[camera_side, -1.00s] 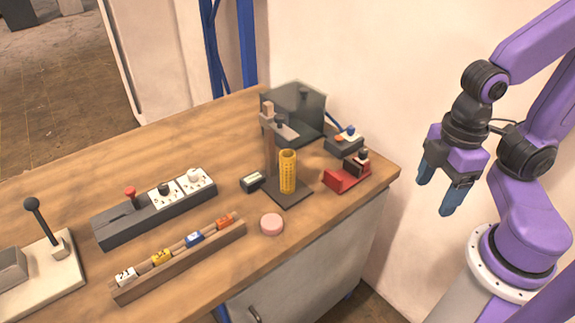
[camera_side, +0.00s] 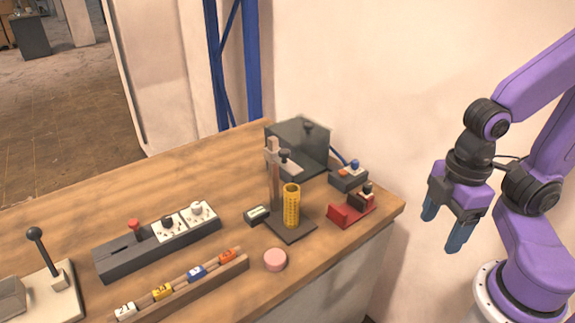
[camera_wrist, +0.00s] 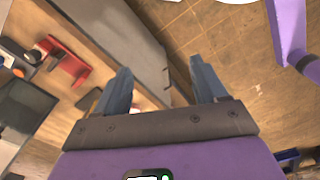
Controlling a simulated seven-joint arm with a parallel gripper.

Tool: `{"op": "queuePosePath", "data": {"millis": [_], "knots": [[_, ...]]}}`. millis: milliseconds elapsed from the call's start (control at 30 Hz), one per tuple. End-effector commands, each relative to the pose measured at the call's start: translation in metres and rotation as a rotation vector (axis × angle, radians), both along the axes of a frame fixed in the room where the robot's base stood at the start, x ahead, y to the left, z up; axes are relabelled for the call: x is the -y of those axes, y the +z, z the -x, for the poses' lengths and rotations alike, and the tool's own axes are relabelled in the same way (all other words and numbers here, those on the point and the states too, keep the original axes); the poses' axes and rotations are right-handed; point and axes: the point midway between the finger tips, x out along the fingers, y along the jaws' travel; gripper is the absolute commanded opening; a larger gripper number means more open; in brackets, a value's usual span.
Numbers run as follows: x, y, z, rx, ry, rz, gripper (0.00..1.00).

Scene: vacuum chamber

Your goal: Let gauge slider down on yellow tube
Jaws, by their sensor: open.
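The height gauge stands on the table in the side view, with a dark base plate (camera_side: 303,236) and an upright grey post (camera_side: 275,190). Its slider (camera_side: 291,166), with a dark knob, sits near the top of the post. The yellow tube (camera_side: 292,207) stands upright on the base plate, with a visible gap between its top and the slider. My gripper (camera_side: 441,232) is open and empty, off the table's right edge and well right of the gauge. Its two blue fingers also show apart in the wrist view (camera_wrist: 162,85), with nothing between them.
A red fixture (camera_side: 350,210), a grey box with knobs (camera_side: 347,178) and a dark translucent box (camera_side: 298,145) stand near the gauge. Air around my gripper is clear.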

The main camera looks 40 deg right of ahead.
Motion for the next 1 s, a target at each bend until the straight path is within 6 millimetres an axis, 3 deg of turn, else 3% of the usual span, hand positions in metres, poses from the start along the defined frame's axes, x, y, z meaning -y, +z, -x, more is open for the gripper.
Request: {"op": "queuePosePath", "data": {"millis": [467, 567, 667, 767, 1000], "knots": [[0.000, 0.000, 0.000, 0.000, 0.000, 0.000, 0.71], [-0.001, 0.001, -0.002, 0.000, -0.003, -0.002, 0.42], [-0.010, 0.008, -0.012, 0.002, -0.022, -0.017, 0.39], [-0.026, 0.025, -0.038, 0.009, -0.060, -0.049, 0.39], [-0.057, 0.081, -0.135, 0.052, -0.170, -0.155, 0.39]]}}
